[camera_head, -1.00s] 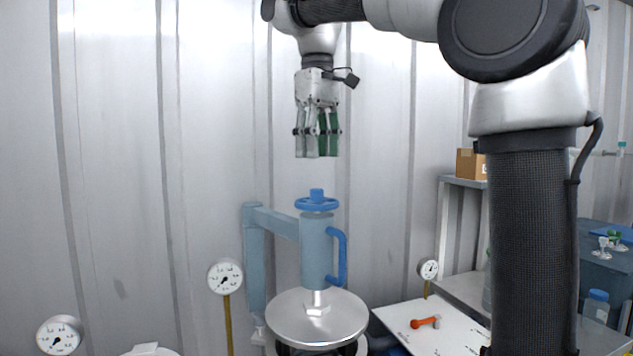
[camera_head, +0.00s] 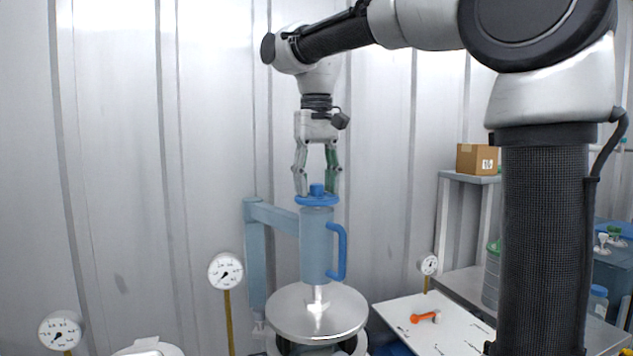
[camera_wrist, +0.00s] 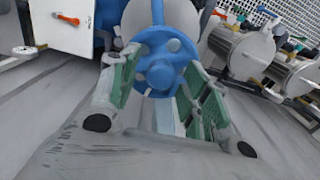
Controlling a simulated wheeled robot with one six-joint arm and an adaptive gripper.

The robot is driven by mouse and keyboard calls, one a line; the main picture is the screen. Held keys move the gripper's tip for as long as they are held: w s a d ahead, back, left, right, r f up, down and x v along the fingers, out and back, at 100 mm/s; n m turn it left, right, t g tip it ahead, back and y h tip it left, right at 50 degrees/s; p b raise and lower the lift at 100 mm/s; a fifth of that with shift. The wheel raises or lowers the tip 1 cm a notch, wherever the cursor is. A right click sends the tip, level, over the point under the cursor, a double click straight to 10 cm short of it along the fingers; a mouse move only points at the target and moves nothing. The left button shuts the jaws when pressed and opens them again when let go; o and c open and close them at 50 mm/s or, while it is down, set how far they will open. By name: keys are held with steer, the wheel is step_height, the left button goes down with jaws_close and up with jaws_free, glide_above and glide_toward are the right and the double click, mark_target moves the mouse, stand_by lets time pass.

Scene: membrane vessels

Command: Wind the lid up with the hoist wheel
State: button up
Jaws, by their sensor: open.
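The blue hoist wheel (camera_head: 317,200) sits on top of the light-blue hoist cylinder (camera_head: 315,245), which has a blue side handle (camera_head: 342,252). Below it the round metal lid (camera_head: 317,314) hangs on a short stem over the vessel. My gripper (camera_head: 317,190) points straight down just above the wheel, its fingers spread to either side of the wheel's hub. In the wrist view the wheel (camera_wrist: 160,62) shows its holed face between my open fingers (camera_wrist: 160,90). I cannot tell whether the fingers touch the wheel.
A light-blue hoist arm (camera_head: 257,255) stands left of the cylinder. Pressure gauges stand at left (camera_head: 226,271) and right (camera_head: 429,265). A white board (camera_head: 400,325) with an orange-handled tool (camera_head: 425,317) lies right of the lid. A corrugated wall (camera_head: 120,150) is behind.

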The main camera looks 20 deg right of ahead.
mark_target(316, 184)
steer(key=c, duration=1)
steer(key=shift+n, duration=1.1)
steer(key=shift+c, duration=0.2)
steer(key=o, duration=1)
steer(key=shift+o, duration=0.2)
step_height(316, 184, up, 12)
